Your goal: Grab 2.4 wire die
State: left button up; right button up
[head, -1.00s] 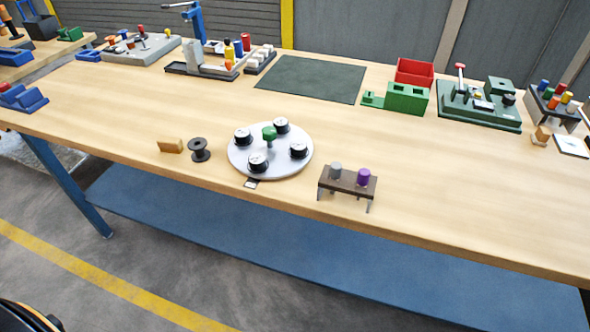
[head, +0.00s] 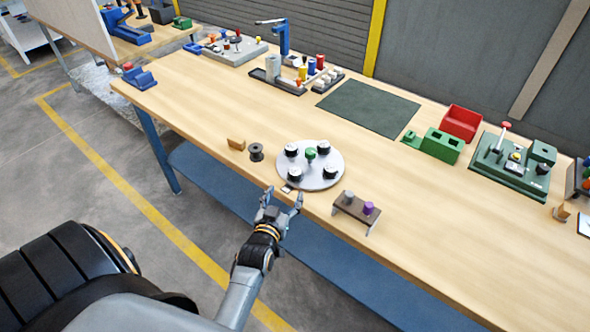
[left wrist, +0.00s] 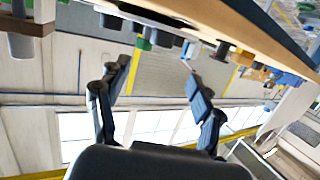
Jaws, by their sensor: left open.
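A round white plate (head: 322,181) on the bench holds several black discs with pale tops, such as the front-left disc (head: 295,173), around a green knob (head: 310,153). They look like wire dies, but their labels are too small to read, so I cannot tell which is 2.4. My left gripper (head: 281,197) is open and empty, just off the bench's front edge and in front of the plate. Its two spread fingers (left wrist: 155,78) also show in the left wrist view, with nothing between them. My right gripper is out of view.
A brown stand (head: 352,209) with a grey and a purple cylinder is right of the plate. A dark spool (head: 256,152) and a wooden block (head: 236,143) are left of it. Green and red boxes (head: 461,123) stand farther back. The bench's front right (head: 470,260) is clear.

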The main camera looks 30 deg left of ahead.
aim_at(293, 176)
pick_arm(q)
jog(key=b+x, duration=0.1)
jog(key=x, duration=0.1)
jog(key=b+x, duration=0.1)
jog(key=x, duration=0.1)
jog(key=b+x, duration=0.1)
jog(key=x, duration=0.1)
jog(key=shift+w+f+b, duration=0.3)
jog(key=shift+f+b, duration=0.1)
jog(key=shift+w+a, duration=0.15)
jog(key=shift+w, duration=0.25)
jog(key=b+x, duration=0.2)
jog(key=b, duration=0.1)
jog(key=b+x, duration=0.1)
jog(key=x, duration=0.1)
jog(key=shift+a+f, duration=0.15)
jog(key=shift+f, duration=0.15)
jog(key=shift+w+a+b, duration=0.1)
jog(key=shift+w+b, duration=0.25)
jog(key=shift+b, duration=0.1)
jog(key=shift+w+r, duration=0.1)
jog(key=shift+r, duration=0.05)
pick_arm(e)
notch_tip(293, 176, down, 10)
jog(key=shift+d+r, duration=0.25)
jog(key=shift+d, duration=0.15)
pick_arm(q)
grip_shut()
jog(key=shift+r, duration=0.1)
